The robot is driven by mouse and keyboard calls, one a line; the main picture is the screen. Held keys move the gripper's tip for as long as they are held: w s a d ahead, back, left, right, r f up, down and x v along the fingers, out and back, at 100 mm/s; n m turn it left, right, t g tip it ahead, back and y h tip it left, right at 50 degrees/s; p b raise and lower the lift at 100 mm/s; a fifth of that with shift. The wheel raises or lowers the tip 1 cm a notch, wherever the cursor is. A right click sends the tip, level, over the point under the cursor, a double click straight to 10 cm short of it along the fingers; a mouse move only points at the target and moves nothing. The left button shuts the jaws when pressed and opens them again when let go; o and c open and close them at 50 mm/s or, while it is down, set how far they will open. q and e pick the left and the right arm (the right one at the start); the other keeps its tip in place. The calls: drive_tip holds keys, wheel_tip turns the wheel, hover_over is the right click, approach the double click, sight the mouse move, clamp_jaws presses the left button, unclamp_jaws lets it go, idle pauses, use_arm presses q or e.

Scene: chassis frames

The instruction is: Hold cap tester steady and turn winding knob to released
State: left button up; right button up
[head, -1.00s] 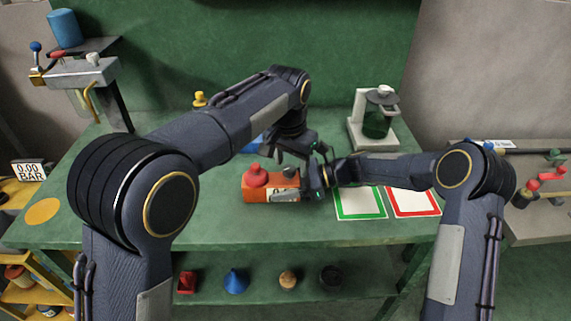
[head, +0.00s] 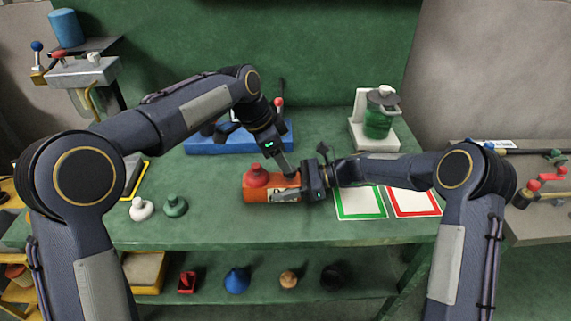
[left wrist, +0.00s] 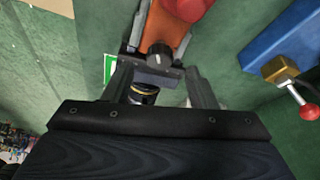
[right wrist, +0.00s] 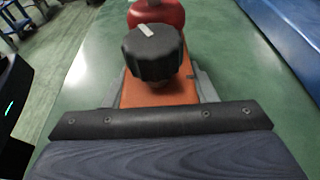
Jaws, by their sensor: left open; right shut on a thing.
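The cap tester (head: 260,194) is an orange block with a red dome (head: 257,174) on top. It lies on the green bench in the head view. My right gripper (right wrist: 158,95) is shut on its right end, one finger along each side. The black winding knob (right wrist: 152,52) stands on top, with a white mark pointing away and slightly left in the right wrist view. In the left wrist view the knob (left wrist: 158,52) lies beyond the fingertips of my left gripper (left wrist: 160,84). My left gripper (head: 285,168) is open above the tester's right end, hiding the knob in the head view.
A blue block (head: 215,146) with a red-tipped lever stands behind the tester. Green-framed (head: 360,213) and red-framed (head: 412,212) mats lie to the right. A green jar (head: 381,120) on a white stand is behind them. White (head: 141,209) and green (head: 176,206) knobbed pieces stand left.

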use_arm(q)
drive_tip(key=shift+x, duration=1.9)
drive_tip(key=c, duration=1)
drive_tip(key=shift+s+n, duration=0.1)
drive_tip(key=shift+n, duration=0.3)
drive_tip(key=n+t, duration=0.1)
drive_tip(key=n, duration=0.1)
drive_tip(key=n+t+y, duration=0.1)
drive_tip(key=n, duration=0.2)
drive_tip(key=shift+s+d+n, duration=0.2)
drive_tip(key=shift+s+n, duration=0.05)
drive_tip(key=shift+n, duration=0.05)
drive_tip(key=n+y, duration=0.1)
drive_tip(key=n, duration=0.2)
drive_tip(key=n+t+y, duration=0.1)
drive_tip(key=n, duration=0.2)
drive_tip(key=shift+s+d, duration=0.1)
drive_tip(key=shift+d, duration=0.1)
